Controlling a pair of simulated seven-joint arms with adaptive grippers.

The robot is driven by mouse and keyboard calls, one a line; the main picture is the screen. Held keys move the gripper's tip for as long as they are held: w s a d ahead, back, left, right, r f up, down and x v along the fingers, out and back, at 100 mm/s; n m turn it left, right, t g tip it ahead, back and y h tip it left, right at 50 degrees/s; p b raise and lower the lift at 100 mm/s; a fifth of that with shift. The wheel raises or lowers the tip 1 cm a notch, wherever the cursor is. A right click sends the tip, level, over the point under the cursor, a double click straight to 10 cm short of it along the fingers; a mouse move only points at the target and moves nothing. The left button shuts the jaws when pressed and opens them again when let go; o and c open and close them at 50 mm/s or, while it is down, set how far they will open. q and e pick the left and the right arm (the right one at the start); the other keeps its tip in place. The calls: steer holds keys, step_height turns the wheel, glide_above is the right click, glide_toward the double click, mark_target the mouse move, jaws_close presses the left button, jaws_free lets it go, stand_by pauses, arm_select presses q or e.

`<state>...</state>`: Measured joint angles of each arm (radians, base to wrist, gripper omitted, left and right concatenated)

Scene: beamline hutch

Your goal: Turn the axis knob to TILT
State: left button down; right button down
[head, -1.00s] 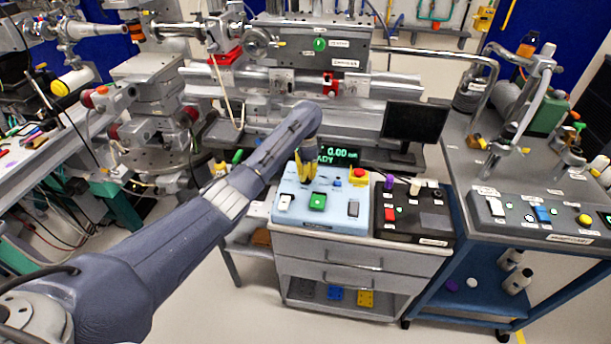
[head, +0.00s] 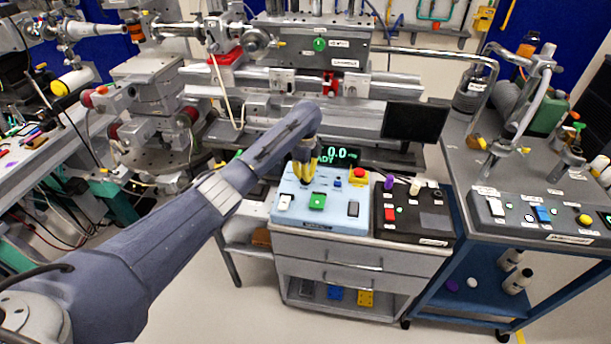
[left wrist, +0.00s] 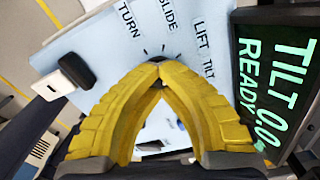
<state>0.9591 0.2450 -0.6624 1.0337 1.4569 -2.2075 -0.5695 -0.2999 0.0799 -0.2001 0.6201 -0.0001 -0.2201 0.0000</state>
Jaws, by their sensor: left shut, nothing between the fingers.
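The pale blue control panel (head: 280,212) stands on the drawer cabinet. In the left wrist view its face (left wrist: 105,45) carries the labels TURN, SLIDE, LIFT and TILT around the axis knob. The knob is mostly hidden behind my fingertips; I cannot tell its pointer direction. The display (left wrist: 275,85) beside it reads TILT 0.0 READY; it also shows in the head view (head: 338,156). My left gripper (left wrist: 158,78) has yellow fingers, shut with tips together at the knob's place, holding nothing. It is over the panel's back left in the head view (head: 303,180).
The panel also carries a green button (head: 317,201), a white rocker switch (head: 285,202) and a red mushroom button (head: 359,173) on yellow. A black control box (head: 425,221) stands to the right. A dark monitor (head: 414,122) is behind it.

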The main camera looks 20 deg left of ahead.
arm_select(q)
steer(key=shift+d+m, duration=0.15)
steer(key=shift+m, duration=0.15)
steer(key=c, duration=2.1)
jaws_free()
steer(key=o, duration=0.6)
steer(key=o, duration=0.3)
steer(key=o, duration=0.4)
steer(key=shift+f, duration=0.1)
step_height(320, 180, up, 12)
